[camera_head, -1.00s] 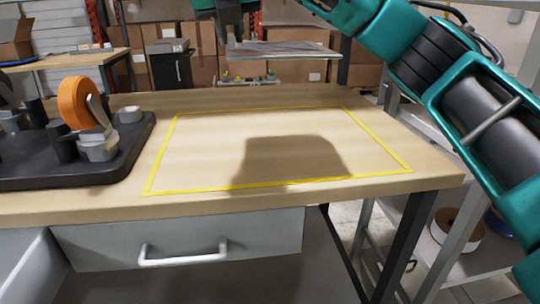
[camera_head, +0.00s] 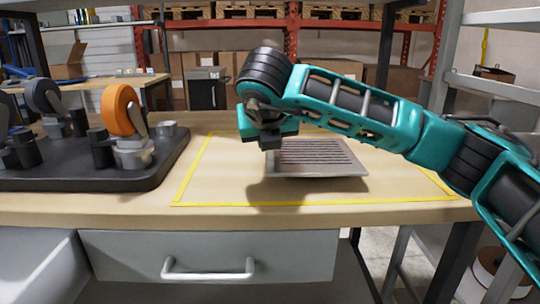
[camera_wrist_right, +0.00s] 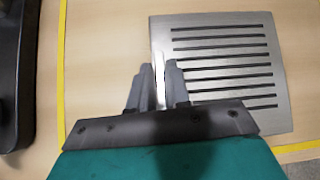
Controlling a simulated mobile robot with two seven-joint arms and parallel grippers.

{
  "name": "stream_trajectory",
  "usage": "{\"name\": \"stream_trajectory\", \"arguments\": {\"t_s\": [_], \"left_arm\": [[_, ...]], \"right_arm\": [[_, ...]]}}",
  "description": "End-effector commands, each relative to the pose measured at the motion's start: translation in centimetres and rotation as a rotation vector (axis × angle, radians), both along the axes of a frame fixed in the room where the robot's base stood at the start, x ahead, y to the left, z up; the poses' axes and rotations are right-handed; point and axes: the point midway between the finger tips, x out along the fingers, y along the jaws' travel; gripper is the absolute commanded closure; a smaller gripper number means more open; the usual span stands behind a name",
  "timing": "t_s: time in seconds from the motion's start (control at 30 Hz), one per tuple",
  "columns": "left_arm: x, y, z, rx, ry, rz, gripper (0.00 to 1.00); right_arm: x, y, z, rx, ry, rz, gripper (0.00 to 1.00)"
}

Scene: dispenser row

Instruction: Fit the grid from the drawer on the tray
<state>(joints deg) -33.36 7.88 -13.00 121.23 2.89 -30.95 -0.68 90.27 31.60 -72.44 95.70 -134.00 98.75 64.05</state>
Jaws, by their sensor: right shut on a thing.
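The grid (camera_head: 318,158), a grey metal plate with several parallel slots, is over the yellow-outlined part of the table in the head view. It also shows in the right wrist view (camera_wrist_right: 225,70). My right gripper (camera_head: 271,146) is shut on its left edge, and the fingers also show in the right wrist view (camera_wrist_right: 160,88). A shadow lies beneath the grid; it looks roughly level and low over the table, but I cannot tell whether it touches. A black tray (camera_head: 120,184) stands at the left. A grey drawer (camera_head: 300,255) with a handle is under the tabletop. My left gripper is not in view.
On the black tray stand an orange wheel (camera_head: 117,108) and several grey and black parts. A yellow outline (camera_head: 190,180) marks the table (camera_head: 225,170) right of the tray. Metal shelving (camera_head: 510,90) stands at the right. The outlined area is otherwise clear.

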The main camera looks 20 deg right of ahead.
Motion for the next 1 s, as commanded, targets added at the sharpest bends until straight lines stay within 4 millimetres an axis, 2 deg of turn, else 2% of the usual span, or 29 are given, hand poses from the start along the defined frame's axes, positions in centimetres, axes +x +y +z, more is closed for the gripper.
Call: {"name": "stream_trajectory", "arguments": {"t_s": [0.03, 0.13, 0.37, 0.5, 0.53, 0.77, 1.0], "left_arm": [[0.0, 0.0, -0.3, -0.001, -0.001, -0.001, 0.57], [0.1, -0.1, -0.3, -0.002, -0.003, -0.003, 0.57], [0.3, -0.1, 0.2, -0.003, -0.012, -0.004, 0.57], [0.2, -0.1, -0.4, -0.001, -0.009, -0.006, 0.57], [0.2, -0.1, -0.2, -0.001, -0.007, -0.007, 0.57], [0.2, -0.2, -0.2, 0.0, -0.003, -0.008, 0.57], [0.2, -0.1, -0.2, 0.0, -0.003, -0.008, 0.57]], "right_arm": [[0.0, -0.1, -1.1, -0.003, 0.002, 0.0, 1.0], [0.0, -0.1, -2.4, -0.002, 0.0, -0.001, 1.0], [0.0, 0.0, -2.5, -0.001, -0.002, 0.0, 1.0], [0.0, 0.0, -3.0, -0.001, -0.001, -0.001, 1.0], [0.0, 0.0, -2.9, -0.001, 0.0, -0.001, 0.81], [0.0, 0.0, -2.8, 0.0, 0.001, -0.001, 0.59], [0.0, 0.0, -2.8, -0.001, 0.0, -0.001, 0.58]]}}
